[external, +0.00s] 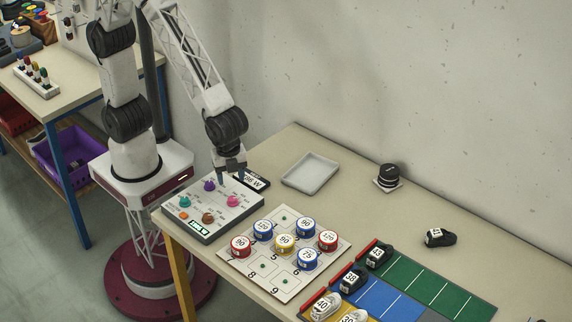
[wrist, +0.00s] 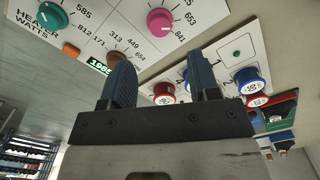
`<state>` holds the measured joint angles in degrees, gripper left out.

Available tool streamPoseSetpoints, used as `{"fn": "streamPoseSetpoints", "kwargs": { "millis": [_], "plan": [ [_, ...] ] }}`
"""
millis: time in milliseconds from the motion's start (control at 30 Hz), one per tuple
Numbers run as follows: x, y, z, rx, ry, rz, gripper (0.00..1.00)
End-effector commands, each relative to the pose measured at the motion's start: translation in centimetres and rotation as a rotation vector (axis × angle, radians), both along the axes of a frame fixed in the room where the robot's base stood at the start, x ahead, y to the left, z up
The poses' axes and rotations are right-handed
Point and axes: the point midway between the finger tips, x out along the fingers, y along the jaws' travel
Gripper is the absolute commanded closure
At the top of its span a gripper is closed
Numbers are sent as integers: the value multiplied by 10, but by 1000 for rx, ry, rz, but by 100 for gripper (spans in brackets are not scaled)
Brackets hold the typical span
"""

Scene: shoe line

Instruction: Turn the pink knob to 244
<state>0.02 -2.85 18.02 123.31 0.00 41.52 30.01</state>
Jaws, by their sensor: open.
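The pink knob (external: 232,201) is on the right part of a grey control panel (external: 247,207) at the near left of the table. In the wrist view the pink knob (wrist: 160,22) shows at the top, with printed numbers such as 653 and 841 around it; its pointer cannot be read clearly. My gripper (external: 231,177) is above the back of the panel, apart from the knob. In the wrist view my gripper (wrist: 162,82) is open and empty, its two fingers spread.
The panel also bears a purple knob (external: 209,185), a teal knob (external: 185,202), a brown knob (external: 208,217), an orange button (external: 184,215) and a small green display (external: 199,226). A board with several labelled discs (external: 285,244) lies right of it. A grey tray (external: 311,172) lies behind.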

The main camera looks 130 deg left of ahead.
Motion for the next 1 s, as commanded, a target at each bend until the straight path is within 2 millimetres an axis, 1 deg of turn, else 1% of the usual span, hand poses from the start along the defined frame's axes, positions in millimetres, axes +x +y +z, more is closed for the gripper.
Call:
{"fn": "streamPoseSetpoints", "kwargs": {
  "millis": [300, 467, 667, 1000],
  "plan": [
    [0, 0, 0, 0, 0, 0, 44],
    [0, 0, -5, 1, 1, 0, 44],
    [0, 0, -21, 0, 2, 0, 44],
    [0, 0, -61, 0, 1, 0, 44]
  ]
}}
